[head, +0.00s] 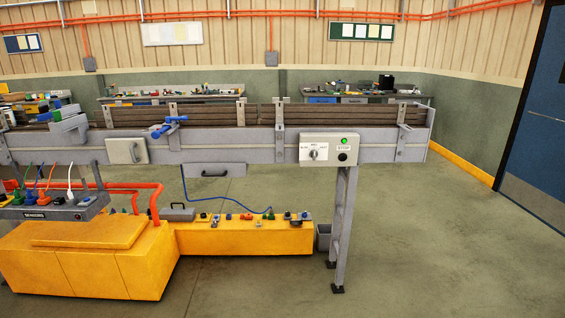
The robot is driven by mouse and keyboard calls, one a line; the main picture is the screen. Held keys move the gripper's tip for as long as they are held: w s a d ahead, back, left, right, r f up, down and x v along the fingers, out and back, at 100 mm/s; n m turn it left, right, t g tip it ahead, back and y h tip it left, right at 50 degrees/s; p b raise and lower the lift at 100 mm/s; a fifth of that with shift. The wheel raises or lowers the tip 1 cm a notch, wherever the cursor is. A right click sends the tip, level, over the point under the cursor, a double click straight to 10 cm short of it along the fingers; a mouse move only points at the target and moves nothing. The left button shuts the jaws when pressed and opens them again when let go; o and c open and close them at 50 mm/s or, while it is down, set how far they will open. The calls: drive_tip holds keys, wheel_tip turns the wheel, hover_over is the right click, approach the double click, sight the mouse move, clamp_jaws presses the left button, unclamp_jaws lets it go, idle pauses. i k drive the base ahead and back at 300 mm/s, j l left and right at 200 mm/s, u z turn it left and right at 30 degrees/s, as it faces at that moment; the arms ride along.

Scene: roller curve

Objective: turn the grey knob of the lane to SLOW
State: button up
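The grey knob (313,155) sits on a white label on the pale control box (330,163), fixed to the front of the roller lane (225,150). The label has SLOW at left, a word above the knob that is too small to read surely, and a word at right. The knob's pointer direction is too small to tell. A lit green lamp (344,141) and a black button (342,157) marked STOP are on the box's right side. My gripper is not in view.
The lane's leg (343,225) stands below the box. A long yellow bench (245,238) with small parts and a large yellow block (90,265) stand below the lane at left. A grey bin (323,238) is by the leg. The floor at right is clear.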

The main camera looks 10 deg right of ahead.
sight(313, 154)
drive_tip(key=i+z, duration=0.1)
drive_tip(key=i, duration=0.5)
drive_tip(key=i+j, duration=0.1)
drive_tip(key=i, duration=0.5)
drive_tip(key=z, duration=0.05)
